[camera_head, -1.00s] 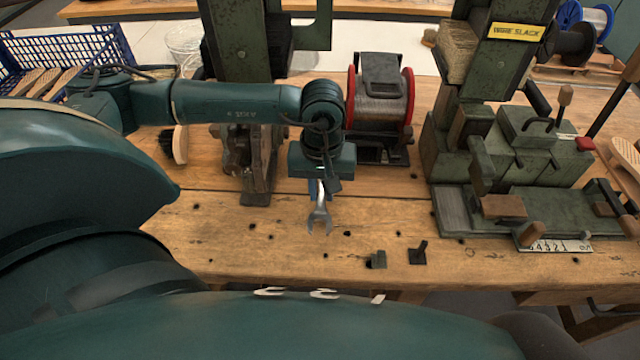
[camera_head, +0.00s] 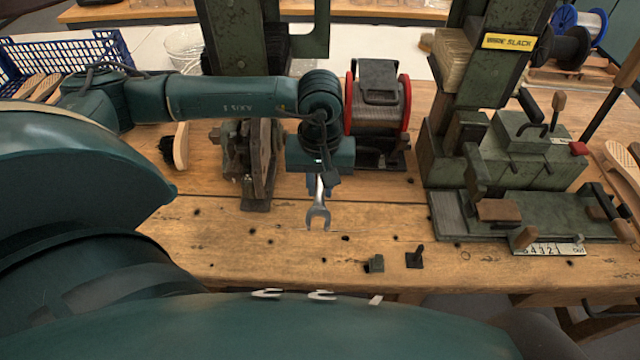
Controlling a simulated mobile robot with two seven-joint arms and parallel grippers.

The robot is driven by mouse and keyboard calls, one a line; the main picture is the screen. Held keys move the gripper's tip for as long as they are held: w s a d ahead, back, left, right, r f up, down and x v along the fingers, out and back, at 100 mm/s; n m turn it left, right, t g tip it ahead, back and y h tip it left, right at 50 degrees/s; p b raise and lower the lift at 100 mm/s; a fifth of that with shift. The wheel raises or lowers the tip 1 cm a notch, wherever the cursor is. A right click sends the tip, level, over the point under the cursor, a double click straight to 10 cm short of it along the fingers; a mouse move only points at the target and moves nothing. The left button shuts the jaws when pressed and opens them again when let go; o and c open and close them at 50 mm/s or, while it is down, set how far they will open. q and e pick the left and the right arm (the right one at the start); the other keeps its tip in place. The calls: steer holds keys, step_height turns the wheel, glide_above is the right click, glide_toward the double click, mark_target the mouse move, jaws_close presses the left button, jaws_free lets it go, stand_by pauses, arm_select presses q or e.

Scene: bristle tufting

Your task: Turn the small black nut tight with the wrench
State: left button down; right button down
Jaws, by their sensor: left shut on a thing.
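My left gripper (camera_head: 321,184) is shut on the silver wrench (camera_head: 318,212). The wrench hangs down from it with its open-ended jaw pointing toward the front of the bench, over bare wood. I cannot make out the small black nut in this view. The wrench jaw appears clear of the machines and of the small dark pieces at the front. My right gripper is not in view.
Two small dark pieces (camera_head: 374,263) (camera_head: 415,257) are at the front of the wooden bench (camera_head: 230,235). A green machine (camera_head: 520,205) with a scale is at the right. A red-rimmed spool (camera_head: 377,105) stands behind my gripper.

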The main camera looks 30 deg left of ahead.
arm_select(q)
steer(key=shift+r+p, duration=0.6)
steer(key=shift+r, duration=0.9)
